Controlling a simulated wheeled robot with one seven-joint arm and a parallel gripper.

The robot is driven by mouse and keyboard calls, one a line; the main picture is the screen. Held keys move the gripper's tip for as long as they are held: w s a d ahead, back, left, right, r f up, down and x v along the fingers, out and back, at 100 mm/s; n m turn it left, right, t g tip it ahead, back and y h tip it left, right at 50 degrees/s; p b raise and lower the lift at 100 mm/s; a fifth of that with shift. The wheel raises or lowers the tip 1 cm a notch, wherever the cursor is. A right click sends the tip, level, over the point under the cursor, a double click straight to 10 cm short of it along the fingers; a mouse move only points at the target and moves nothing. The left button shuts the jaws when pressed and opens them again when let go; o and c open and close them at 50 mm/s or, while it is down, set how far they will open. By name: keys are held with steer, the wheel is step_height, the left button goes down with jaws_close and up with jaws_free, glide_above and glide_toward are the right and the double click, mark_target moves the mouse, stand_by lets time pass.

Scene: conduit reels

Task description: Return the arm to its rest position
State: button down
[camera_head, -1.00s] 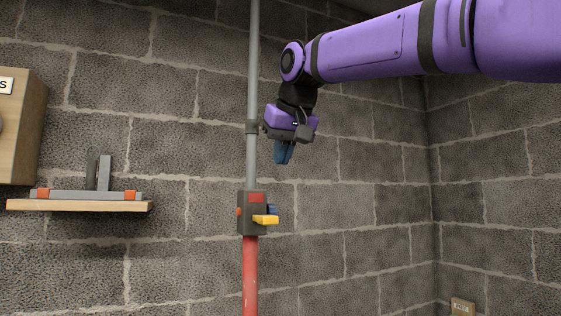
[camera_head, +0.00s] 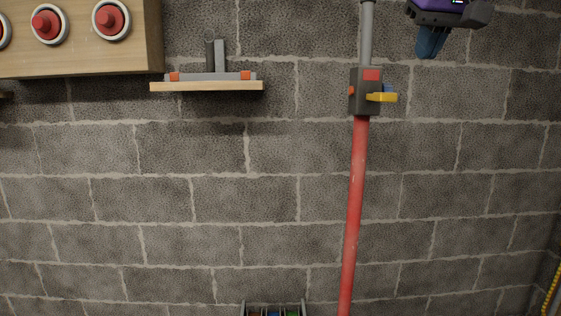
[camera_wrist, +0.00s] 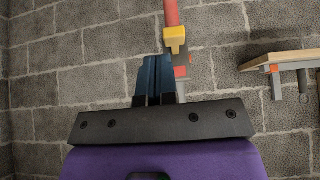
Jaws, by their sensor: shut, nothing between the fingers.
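My gripper (camera_head: 430,42) is at the top right of the head view, with its blue fingers pointing down. Most of my arm is outside that view. In the wrist view my gripper (camera_wrist: 156,78) has its blue fingers together, with nothing held between them. A vertical conduit, grey above and red below (camera_head: 354,215), stands left of my gripper in the head view. A dark box with a yellow lever (camera_head: 382,97) sits on it. The yellow lever (camera_wrist: 175,36) appears just beyond the fingertips in the wrist view; I cannot tell the gap.
A wooden shelf (camera_head: 207,87) with a grey and orange holder is on the block wall. A wooden board with red round knobs (camera_head: 110,19) hangs at upper left. A rack (camera_head: 273,309) shows at the bottom edge. A yellow chain-like strip (camera_head: 552,290) is at lower right.

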steer(key=s+d+f, duration=0.2)
steer(key=s+f, duration=0.7)
steer(key=f, duration=0.4)
steer(key=s+d+f+g, duration=0.1)
steer(key=s+d+f, duration=0.1)
steer(key=s+f, duration=0.7)
step_height(320, 180, down, 4)
steer(key=shift+s+d+f+g, duration=0.1)
steer(key=shift+s+d+g, duration=0.1)
steer(key=shift+d+g, duration=0.15)
steer(key=w+a+r, duration=0.2)
steer(key=w+r, duration=0.6)
steer(key=r, duration=0.3)
steer(key=w+a+r+g, duration=0.1)
steer(key=w+a+r, duration=0.1)
steer(key=w+r, duration=0.7)
steer(key=w+a+r, duration=0.2)
steer(key=w+r, duration=0.7)
steer(key=r, duration=0.6)
steer(key=shift+a+g, duration=0.15)
steer(key=shift+g, duration=0.2)
steer(key=shift+w, duration=0.1)
steer(key=x, duration=0.8)
steer(key=s+x, duration=0.1)
steer(key=x, duration=0.3)
steer(key=shift+w+f, duration=0.1)
steer(key=shift+f, duration=0.95)
